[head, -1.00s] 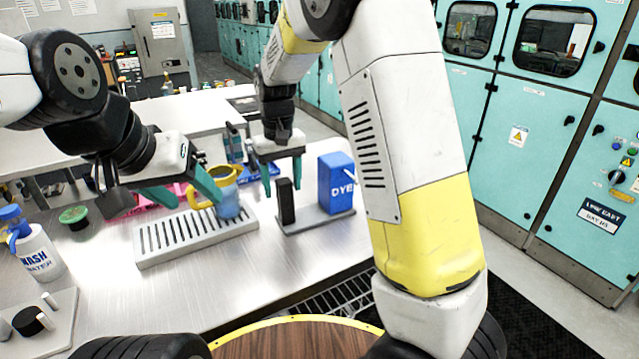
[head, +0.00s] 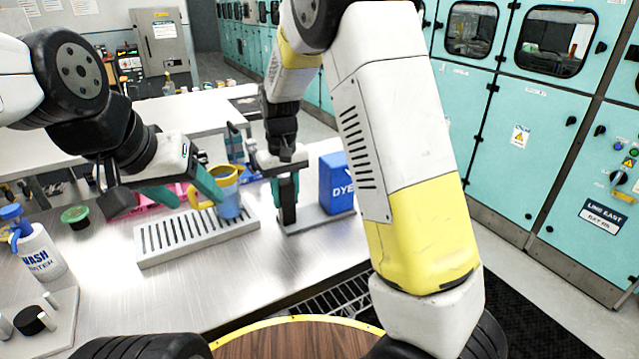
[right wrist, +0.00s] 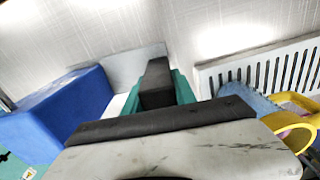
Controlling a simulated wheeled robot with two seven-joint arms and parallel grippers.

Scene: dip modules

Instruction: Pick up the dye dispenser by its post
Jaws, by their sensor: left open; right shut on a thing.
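The dye dispenser is a blue box (head: 336,184) marked "DYE" with a dark upright post (head: 288,214) to its left, both on a grey base plate (head: 312,219). My right gripper (head: 286,192) points down over the post and is shut on it. In the right wrist view the dark post (right wrist: 157,84) sits between the teal fingers, with the blue box (right wrist: 60,112) to its left. The dispenser's base rests on the bench. My left gripper (head: 182,192) is open, its teal fingers near a yellow-handled blue jug (head: 228,196); I cannot tell whether they touch it.
The jug stands on a slotted drip tray (head: 190,252) left of the dispenser. A wash water bottle (head: 40,254) and a green-topped pot (head: 75,217) are at the left. The bench's front centre is clear. A wooden round top with yellow rim (head: 300,338) lies in front.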

